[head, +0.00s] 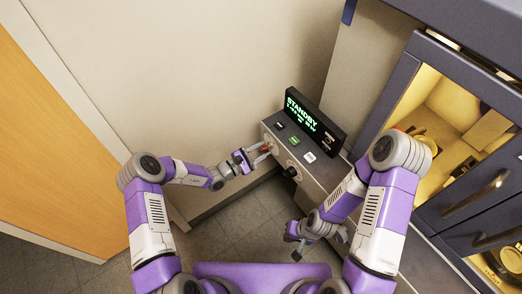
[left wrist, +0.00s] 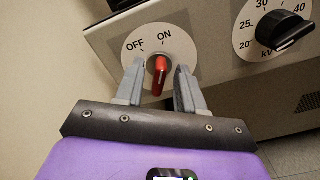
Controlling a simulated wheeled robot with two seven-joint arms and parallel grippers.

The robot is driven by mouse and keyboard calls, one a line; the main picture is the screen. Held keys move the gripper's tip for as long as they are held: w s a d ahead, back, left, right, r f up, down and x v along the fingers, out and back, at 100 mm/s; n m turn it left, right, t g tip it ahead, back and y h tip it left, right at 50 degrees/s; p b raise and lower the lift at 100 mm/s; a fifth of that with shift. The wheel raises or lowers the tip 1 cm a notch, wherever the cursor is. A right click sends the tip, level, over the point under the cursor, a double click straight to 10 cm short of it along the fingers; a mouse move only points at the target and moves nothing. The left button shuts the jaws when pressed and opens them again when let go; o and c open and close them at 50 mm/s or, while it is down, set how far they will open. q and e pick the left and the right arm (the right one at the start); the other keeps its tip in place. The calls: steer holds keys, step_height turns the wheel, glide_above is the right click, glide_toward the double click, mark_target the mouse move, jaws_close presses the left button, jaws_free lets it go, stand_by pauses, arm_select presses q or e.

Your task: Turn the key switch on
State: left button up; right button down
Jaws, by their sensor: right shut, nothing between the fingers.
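The red key switch (left wrist: 159,76) sits on a round white plate (left wrist: 183,50) marked OFF and ON on the grey panel. Its grip stands nearly upright in the left wrist view; I cannot tell which label it is set to. It is a small red spot in the head view (head: 266,148). My left gripper (left wrist: 157,84) is open, with one finger on each side of the switch and gaps visible between. It also shows at the panel's left end in the head view (head: 262,155). My right gripper (head: 297,249) is shut and empty, low over the floor.
A black kV dial (left wrist: 285,30) is right of the switch. A display (head: 314,121) reading STANDBY stands on the console, behind small buttons (head: 294,141). A cabinet with a lit window (head: 440,100) is at right. A wall lies close left of the console.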

arm_select(q)
steer(key=v, duration=0.7)
steer(key=shift+a+p, duration=0.2)
steer(key=shift+p, duration=0.2)
steer(key=shift+s, duration=0.15)
steer(key=s+d+f+m+g+y, duration=0.1)
steer(key=s+d+f+m+g, duration=0.2)
steer(key=s+g, duration=0.35)
steer(key=s+d+f+m+g+y, duration=0.1)
steer(key=s+d+f+m+g, duration=0.2)
steer(key=s, duration=0.7)
steer(key=s+a+f+m+y, duration=0.3)
steer(key=s+a+m+y, duration=0.5)
steer(key=s+a+m, duration=0.1)
steer(key=shift+m+g, duration=0.35)
steer(key=shift+m, duration=0.25)
